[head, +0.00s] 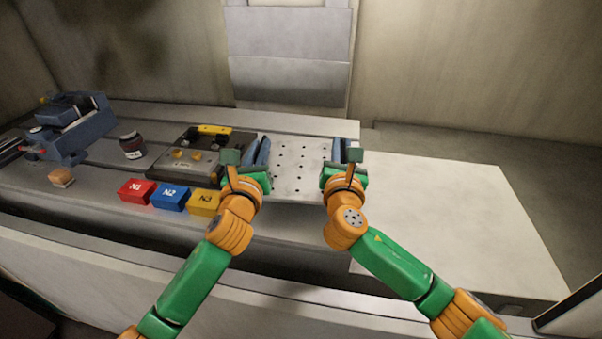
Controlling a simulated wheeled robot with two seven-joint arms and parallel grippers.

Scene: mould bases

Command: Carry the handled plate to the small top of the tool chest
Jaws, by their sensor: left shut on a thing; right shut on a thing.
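The handled plate (300,172) is a pale flat plate with several dark holes and a blue-grey handle at each side. My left gripper (248,168) is shut on its left handle, and my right gripper (345,165) is shut on its right handle. The plate looks roughly level over the right end of the grey bench; I cannot tell how far it is above the surface. A pale, bare, flat top (450,215) lies to the right of the plate and seems to be the tool chest's top.
The grey bench (105,200) carries a dark mould base (185,165) left of the plate. Red (136,191), blue (170,197) and yellow (204,202) blocks stand before it. A dark jar (132,146), a wooden block (61,178) and a blue-grey vise (75,125) are further left.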

